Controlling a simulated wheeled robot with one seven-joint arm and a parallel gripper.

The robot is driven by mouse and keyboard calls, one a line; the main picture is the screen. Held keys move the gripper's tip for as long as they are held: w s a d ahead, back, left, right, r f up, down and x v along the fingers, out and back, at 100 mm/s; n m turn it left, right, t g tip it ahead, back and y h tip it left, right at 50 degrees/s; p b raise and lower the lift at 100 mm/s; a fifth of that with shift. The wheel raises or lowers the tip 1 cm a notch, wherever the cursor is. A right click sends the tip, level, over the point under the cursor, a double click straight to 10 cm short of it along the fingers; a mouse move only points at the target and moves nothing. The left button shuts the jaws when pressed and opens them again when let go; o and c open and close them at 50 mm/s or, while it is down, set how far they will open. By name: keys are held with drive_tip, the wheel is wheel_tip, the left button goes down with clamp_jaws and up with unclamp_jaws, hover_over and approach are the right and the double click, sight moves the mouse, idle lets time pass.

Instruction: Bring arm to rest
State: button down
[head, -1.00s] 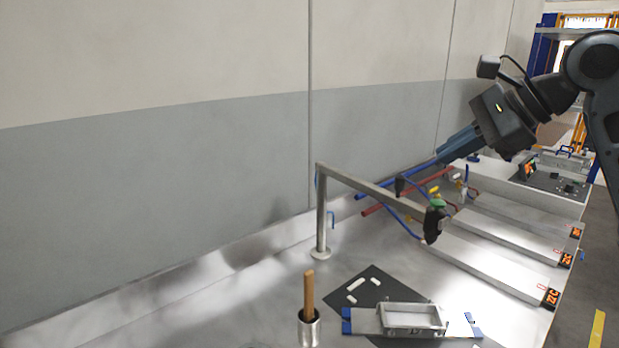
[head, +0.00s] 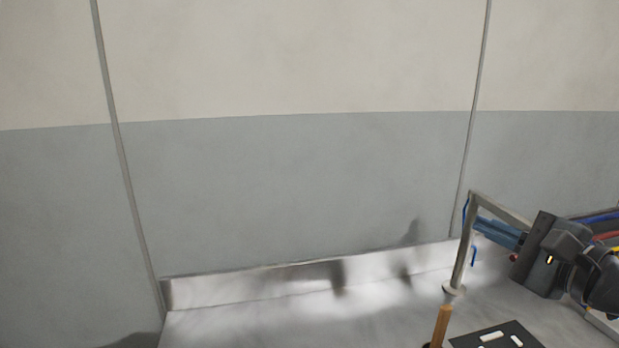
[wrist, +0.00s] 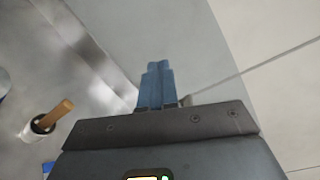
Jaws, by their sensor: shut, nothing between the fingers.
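My gripper (head: 497,233) is at the right side of the head view, over the metal bench (head: 300,322). Its blue fingers point left and overlap the metal post stand in the picture. In the wrist view the fingers (wrist: 156,84) are shut together with nothing between them. The wall fills the space behind them there. Part of my arm is cut off by the right edge of the head view.
A metal post stand (head: 462,250) rises from the bench close to my gripper in the picture. A wooden handle (head: 440,325) stands in a cup, also seen in the wrist view (wrist: 55,115). A dark mat with white pieces (head: 497,338) lies nearby. The bench's left part is bare.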

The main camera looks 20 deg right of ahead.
drive_tip(key=s+a+f+n+g+h, duration=0.1)
drive_tip(key=s+a+f+n+h, duration=0.15)
drive_tip(key=s+a+f, duration=0.55)
drive_tip(key=s+a+f+n+h, duration=0.25)
drive_tip(key=s+a+f, duration=0.2)
drive_tip(key=f, duration=0.45)
drive_tip(key=s+a+n+y, duration=0.1)
drive_tip(key=s+n, duration=0.7)
drive_tip(key=s, duration=0.3)
drive_tip(key=s+a+f+n+g+y, duration=0.1)
drive_tip(key=s+a+n+y, duration=0.1)
drive_tip(key=s+n, duration=0.6)
drive_tip(key=s+b, duration=0.1)
drive_tip(key=s, duration=0.2)
drive_tip(key=shift+a+f+n, duration=0.2)
drive_tip(key=shift+a+n, duration=0.1)
